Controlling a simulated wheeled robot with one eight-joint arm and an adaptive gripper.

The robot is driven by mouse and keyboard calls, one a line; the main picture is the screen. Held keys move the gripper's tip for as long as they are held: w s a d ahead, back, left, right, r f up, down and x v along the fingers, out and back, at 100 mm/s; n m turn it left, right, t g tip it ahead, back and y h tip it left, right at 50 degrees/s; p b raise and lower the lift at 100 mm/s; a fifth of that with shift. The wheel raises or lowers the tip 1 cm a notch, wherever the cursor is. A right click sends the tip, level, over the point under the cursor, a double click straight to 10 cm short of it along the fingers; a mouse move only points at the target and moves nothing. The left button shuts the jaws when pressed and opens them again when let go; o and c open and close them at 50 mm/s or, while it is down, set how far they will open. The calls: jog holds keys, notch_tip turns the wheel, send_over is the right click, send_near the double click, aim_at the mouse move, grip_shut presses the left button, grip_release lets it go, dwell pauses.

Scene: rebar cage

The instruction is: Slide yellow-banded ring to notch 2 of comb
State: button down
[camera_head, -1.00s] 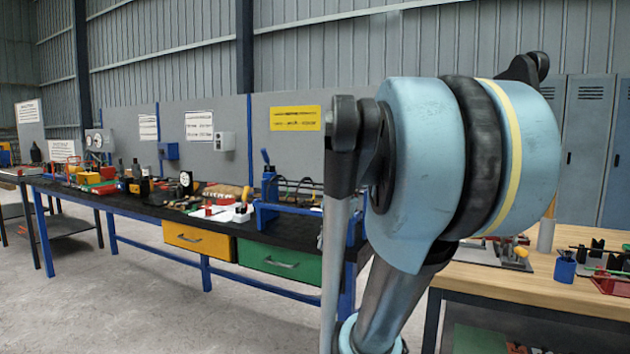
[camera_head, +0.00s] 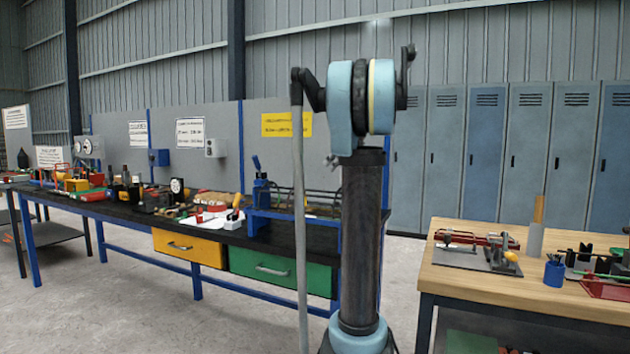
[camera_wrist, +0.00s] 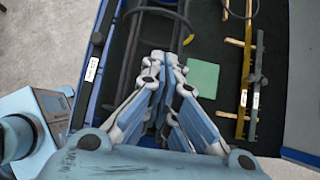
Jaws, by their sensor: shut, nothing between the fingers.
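In the wrist view my gripper (camera_wrist: 165,58) is shut and empty, its fingertips together over the dark bench. Dark rebar rods (camera_wrist: 128,55) run beyond and left of the fingertips, with a curved ring (camera_wrist: 187,18) crossing at the top. A small yellow mark (camera_wrist: 188,40) shows close beyond the fingertips, perhaps the yellow band of a ring; I cannot tell if anything touches it. In the head view the rebar cage (camera_head: 300,196) lies in a blue frame (camera_head: 262,213) on the long bench, partly behind my arm. I cannot make out the comb or its notches for certain.
A green square (camera_wrist: 203,77) and yellowish slotted strips (camera_wrist: 246,75) lie right of my gripper. A blue rail (camera_wrist: 97,45) borders the left. In the head view, a wooden table (camera_head: 520,285) with tools stands right and lockers (camera_head: 480,150) stand behind.

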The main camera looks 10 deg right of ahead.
jog(key=w+a+r+x, duration=0.1)
jog(key=x, duration=1.1)
jog(key=shift+w+a, duration=0.2)
jog(key=shift+a, duration=0.3)
jog(key=shift+w+a, duration=0.45)
jog(key=shift+a, duration=0.2)
